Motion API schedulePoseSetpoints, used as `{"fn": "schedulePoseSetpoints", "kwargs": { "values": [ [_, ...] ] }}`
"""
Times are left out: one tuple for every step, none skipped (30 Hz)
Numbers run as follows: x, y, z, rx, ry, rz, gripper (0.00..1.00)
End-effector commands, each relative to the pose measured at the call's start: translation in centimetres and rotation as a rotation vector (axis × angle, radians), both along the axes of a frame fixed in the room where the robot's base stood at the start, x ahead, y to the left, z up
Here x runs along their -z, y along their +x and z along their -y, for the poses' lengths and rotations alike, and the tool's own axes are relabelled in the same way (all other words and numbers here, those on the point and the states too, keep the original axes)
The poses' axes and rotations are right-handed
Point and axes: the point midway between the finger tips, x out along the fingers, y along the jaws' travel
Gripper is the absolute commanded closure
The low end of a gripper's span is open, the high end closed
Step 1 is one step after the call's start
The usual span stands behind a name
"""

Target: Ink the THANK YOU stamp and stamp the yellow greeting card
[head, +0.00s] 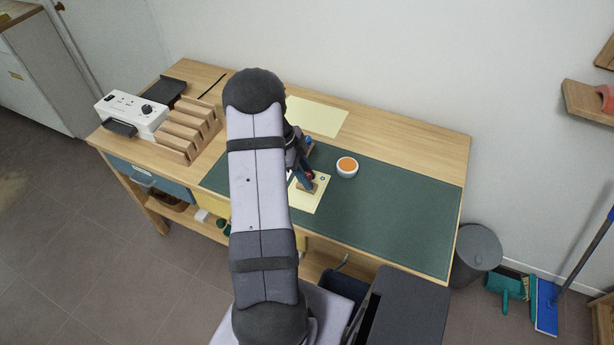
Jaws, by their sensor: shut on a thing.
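The yellow greeting card (302,205) lies on the dark green mat (400,213), partly hidden by my arm. A small dark mark shows near its upper right corner. My gripper (309,178) is over the card and shut on a stamp (307,187) with a wooden base. The stamp is low over the card; I cannot tell whether it touches. Its lettering cannot be read. A round white dish with an orange top (347,166), which looks like an ink pad, stands on the mat right of the card.
A pale yellow sheet (318,117) lies at the back of the table. A wooden slotted rack (187,130) and a white device (131,114) stand at the left. A blue item (308,141) sits behind my gripper. The mat's right side is clear.

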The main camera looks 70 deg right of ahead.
Motion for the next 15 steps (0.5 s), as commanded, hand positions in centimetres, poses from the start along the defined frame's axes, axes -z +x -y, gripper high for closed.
{"fn": "schedulePoseSetpoints", "kwargs": {
  "values": [
    [0.3, -0.1, -0.3, 0.002, 0.007, -0.002, 0.92],
    [0.3, -0.1, -0.3, 0.002, 0.007, -0.002, 0.92],
    [0.3, -0.1, -0.3, 0.002, 0.007, -0.002, 0.92],
    [0.3, -0.1, -0.3, 0.002, 0.007, -0.002, 0.92],
    [0.3, -0.1, -0.3, 0.002, 0.007, -0.002, 0.92],
    [0.3, -0.1, -0.3, 0.002, 0.007, -0.002, 0.92],
    [0.3, -0.1, -0.3, 0.002, 0.007, -0.002, 0.92],
    [0.2, -0.1, -0.3, 0.002, 0.007, -0.002, 0.92],
    [0.1, -0.1, -0.3, 0.002, 0.007, -0.002, 0.92],
    [-0.1, -0.1, -0.3, 0.002, 0.007, -0.002, 0.92],
    [-0.2, -0.1, -0.3, 0.002, 0.007, -0.002, 0.92],
    [-0.5, -0.1, -0.2, 0.002, 0.007, -0.002, 0.92],
    [-0.7, -0.1, -0.2, 0.001, 0.006, -0.001, 0.92],
    [-0.9, -0.1, -0.2, 0.001, 0.006, -0.001, 0.92],
    [-1.2, -0.1, -0.2, 0.002, 0.004, -0.001, 0.92]
  ]
}}
